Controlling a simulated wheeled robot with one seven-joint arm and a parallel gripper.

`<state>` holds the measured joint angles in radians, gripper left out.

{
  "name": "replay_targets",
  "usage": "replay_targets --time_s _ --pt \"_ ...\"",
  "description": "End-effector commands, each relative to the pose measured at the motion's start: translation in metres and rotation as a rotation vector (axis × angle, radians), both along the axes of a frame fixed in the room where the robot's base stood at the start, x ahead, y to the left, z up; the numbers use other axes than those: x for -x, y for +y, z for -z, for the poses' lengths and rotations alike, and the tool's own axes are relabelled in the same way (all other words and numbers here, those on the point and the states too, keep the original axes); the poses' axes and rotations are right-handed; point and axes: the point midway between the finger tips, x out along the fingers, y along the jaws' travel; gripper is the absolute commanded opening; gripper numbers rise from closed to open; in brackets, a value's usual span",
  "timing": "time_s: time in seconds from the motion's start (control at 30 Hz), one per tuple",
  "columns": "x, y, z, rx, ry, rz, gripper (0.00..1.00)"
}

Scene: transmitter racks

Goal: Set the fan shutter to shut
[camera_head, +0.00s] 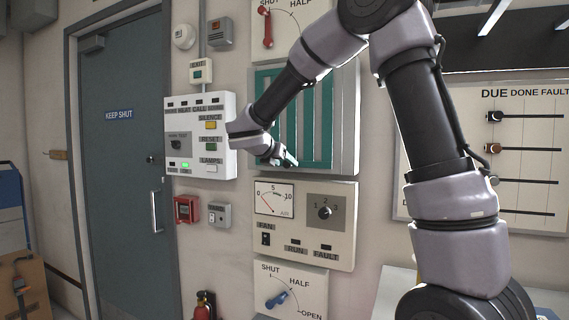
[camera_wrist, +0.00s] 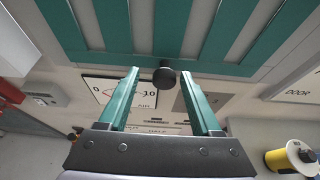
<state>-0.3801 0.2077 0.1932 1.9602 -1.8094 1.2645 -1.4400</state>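The slatted teal shutter (camera_head: 312,110) is in a pale frame on the wall, with upright slats and pale gaps between them; my arm hides part of it. In the wrist view the teal slats (camera_wrist: 115,25) fill the top, and a dark round knob (camera_wrist: 165,76) stands at their lower edge. My gripper (camera_head: 288,161) is in front of the shutter's lower left. In the wrist view my gripper (camera_wrist: 160,74) is open, with the knob between its fingertips in the picture. I cannot tell whether they touch it.
Below is the fan panel (camera_head: 335,250) with an air gauge, a dial and a fan switch. A red lever (camera_head: 267,30) above points to SHUT; a blue lever (camera_head: 278,299) below points right, between HALF and OPEN. An alarm panel (camera_head: 222,125) is close on the left.

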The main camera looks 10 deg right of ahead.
Motion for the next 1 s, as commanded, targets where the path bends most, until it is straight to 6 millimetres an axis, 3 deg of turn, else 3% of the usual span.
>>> replay_targets --time_s 0.27,0.7,1.0 --pt "0.011 0.008 -0.006 0.000 -0.001 -0.002 0.65" --pt "0.071 0.053 -0.037 0.000 -0.001 -0.002 0.65" --pt "0.081 0.059 -0.041 0.000 0.000 0.000 0.65"
